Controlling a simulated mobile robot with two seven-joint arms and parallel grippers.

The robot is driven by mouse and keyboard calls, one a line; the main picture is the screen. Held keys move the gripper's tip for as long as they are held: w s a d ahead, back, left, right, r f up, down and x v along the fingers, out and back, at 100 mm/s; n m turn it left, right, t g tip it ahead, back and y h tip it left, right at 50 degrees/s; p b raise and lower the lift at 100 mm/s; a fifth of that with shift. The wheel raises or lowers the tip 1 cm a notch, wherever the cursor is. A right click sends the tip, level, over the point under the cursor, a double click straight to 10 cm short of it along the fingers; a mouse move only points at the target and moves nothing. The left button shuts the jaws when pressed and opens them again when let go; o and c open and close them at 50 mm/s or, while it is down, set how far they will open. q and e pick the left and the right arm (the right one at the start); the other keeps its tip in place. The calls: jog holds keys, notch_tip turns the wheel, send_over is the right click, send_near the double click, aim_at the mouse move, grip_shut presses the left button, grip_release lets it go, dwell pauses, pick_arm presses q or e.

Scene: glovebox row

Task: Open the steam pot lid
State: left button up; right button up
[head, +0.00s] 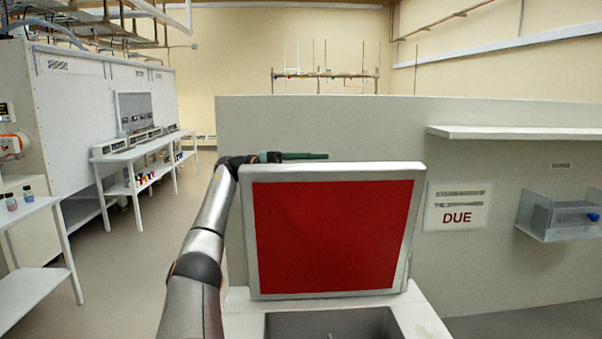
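The steam pot lid (334,237) is a red panel in a white frame. It stands up, nearly upright, at the rear of the white pot body (419,318). The pot's grey inside (335,322) shows below it, cut off by the bottom edge of the view. My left arm reaches up along the lid's left side. My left gripper (306,156) is just above or behind the lid's top edge, pointing right. Whether it touches the lid and how its fingers stand cannot be made out. My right gripper is not in view.
A grey partition wall (310,125) stands behind the lid, with a DUE sign (457,206), a white shelf (510,132) and a clear holder (560,216) to the right. White benches (137,165) line the left. Floor (122,265) between them and my arm is clear.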

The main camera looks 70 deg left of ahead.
pick_arm(q)
jog(key=shift+p+v, duration=0.35)
jog(key=shift+v, duration=2)
jog(key=shift+f, duration=0.1)
